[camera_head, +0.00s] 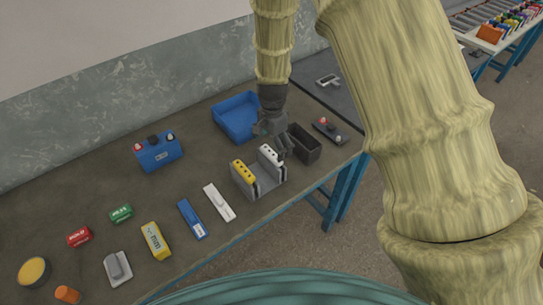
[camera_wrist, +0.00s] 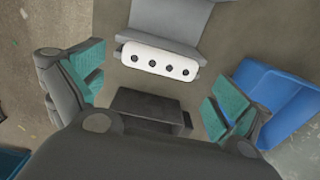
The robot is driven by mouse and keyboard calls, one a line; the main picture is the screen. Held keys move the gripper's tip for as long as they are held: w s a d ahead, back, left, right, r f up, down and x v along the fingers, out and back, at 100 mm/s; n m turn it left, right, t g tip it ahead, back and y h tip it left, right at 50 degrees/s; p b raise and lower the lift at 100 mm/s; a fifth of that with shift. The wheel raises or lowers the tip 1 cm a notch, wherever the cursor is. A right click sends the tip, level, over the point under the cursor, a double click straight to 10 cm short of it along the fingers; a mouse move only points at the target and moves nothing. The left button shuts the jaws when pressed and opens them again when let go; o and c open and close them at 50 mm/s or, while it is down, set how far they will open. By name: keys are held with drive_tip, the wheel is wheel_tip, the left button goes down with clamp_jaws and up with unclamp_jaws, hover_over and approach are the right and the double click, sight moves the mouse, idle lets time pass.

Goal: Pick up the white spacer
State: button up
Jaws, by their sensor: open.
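A white block with several dark holes along its top (camera_head: 270,155) stands in the right slot of a grey holder (camera_head: 262,190). A yellow block of similar shape (camera_head: 243,170) stands in the left slot. The white block also shows in the wrist view (camera_wrist: 160,61). A separate flat white bar (camera_head: 219,202) lies on the table left of the holder. I cannot tell for certain which white piece is the spacer. My gripper (camera_wrist: 157,85) is open and empty, with its teal-padded fingers apart on either side near the white block. In the head view the fingers are partly hidden.
A dark open box (camera_head: 304,143) stands close to the right of the holder. A blue tray (camera_head: 236,119) lies behind it. The table's front edge is close to the holder.

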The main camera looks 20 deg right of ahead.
sight(272, 153)
drive_tip(key=shift+w+f+p, duration=0.1)
drive_tip(key=shift+f+p, duration=0.35)
drive_tip(key=shift+f, duration=0.45)
wheel_tip(272, 153, down, 2)
drive_tip(key=shift+f+p, duration=0.1)
drive_tip(key=shift+p, duration=0.35)
drive_tip(key=shift+f, duration=0.45)
drive_tip(key=shift+r, duration=0.1)
drive_tip(key=c, duration=0.8)
